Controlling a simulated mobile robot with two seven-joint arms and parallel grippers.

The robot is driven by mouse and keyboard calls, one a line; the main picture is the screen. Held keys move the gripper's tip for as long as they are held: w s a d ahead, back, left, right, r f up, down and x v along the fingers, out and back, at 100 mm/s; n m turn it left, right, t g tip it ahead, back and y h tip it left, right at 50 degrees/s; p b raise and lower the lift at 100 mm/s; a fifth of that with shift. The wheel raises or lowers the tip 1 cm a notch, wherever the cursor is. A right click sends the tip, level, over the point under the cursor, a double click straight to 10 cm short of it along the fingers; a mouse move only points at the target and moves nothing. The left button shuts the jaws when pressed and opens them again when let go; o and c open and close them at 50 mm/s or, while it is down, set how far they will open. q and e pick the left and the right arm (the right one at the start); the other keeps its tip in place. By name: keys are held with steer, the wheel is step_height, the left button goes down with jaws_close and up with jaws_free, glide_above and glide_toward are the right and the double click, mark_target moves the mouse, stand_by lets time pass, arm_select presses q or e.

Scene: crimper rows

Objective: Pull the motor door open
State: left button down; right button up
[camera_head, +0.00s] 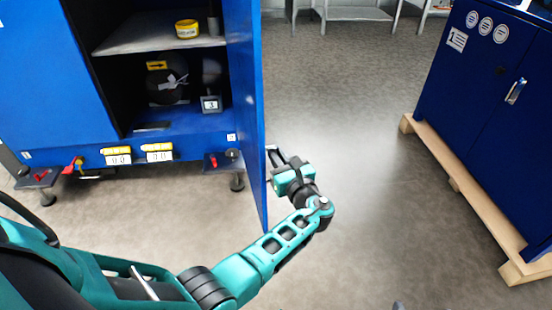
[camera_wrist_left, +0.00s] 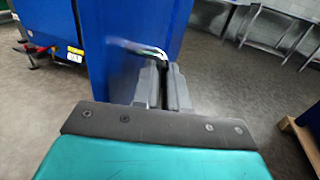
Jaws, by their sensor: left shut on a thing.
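The motor door (camera_head: 246,100) is a blue panel on the right side of the blue cabinet (camera_head: 60,80). It stands swung out toward me, so the dark compartment behind it shows. My left gripper (camera_head: 277,157) is on the door's right face, shut on the door handle. In the left wrist view the light metal handle (camera_wrist_left: 150,50) runs from the door (camera_wrist_left: 120,50) to between the left gripper's fingers (camera_wrist_left: 163,85). My right gripper is not in view.
Inside the cabinet are a shelf (camera_head: 150,36) with a yellow roll (camera_head: 187,28) and a dark round motor (camera_head: 165,86). Another blue cabinet (camera_head: 480,80) stands at right on a wooden pallet (camera_head: 470,200). Grey floor (camera_head: 350,120) between is clear. Metal tables stand behind.

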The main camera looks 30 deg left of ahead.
arm_select(q)
steer(key=shift+w+a+r, duration=0.2)
steer(key=shift+a+r, duration=0.05)
steer(key=c, duration=1.4)
jaws_free()
steer(key=shift+f, duration=0.1)
steer(key=shift+o, duration=1.1)
steer(key=shift+d+f, duration=0.1)
steer(key=shift+d, duration=0.05)
